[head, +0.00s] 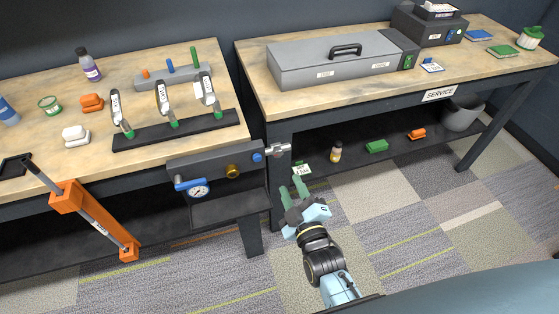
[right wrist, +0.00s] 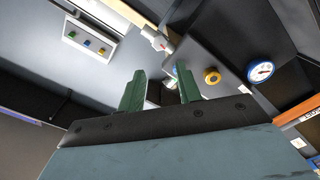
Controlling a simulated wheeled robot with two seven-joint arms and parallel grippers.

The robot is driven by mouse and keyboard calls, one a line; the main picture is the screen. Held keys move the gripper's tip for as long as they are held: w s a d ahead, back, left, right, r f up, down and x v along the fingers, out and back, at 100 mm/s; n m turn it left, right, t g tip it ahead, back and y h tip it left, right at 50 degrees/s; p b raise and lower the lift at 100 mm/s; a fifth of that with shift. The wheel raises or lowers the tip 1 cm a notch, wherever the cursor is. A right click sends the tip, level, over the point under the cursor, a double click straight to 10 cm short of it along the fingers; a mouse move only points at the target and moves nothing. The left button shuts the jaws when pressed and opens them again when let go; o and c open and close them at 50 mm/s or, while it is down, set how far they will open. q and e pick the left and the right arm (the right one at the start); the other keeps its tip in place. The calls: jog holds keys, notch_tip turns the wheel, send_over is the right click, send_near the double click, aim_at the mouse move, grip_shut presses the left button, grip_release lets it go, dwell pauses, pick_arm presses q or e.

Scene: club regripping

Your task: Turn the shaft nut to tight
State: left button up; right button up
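A grey vise block (head: 215,165) sits at the front right corner of the left bench. A round brass nut (head: 233,171) is on its front face; it also shows in the right wrist view (right wrist: 212,76). A silver fitting (head: 279,150) sticks out from the block's right end. No label tells me which is the shaft nut, and no tight mark is readable. My right gripper (head: 291,187) is open and empty, with green fingers, below and right of the block, apart from both. It also shows in the right wrist view (right wrist: 161,75). My left gripper is out of view.
An orange stand (head: 68,197) holds a shaft at left. The service bench (head: 350,107) stands at right.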

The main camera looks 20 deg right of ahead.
aim_at(277, 154)
jog(key=w+b, duration=0.1)
jog(key=w, duration=0.9)
jog(key=shift+a, duration=0.2)
jog(key=c, duration=0.7)
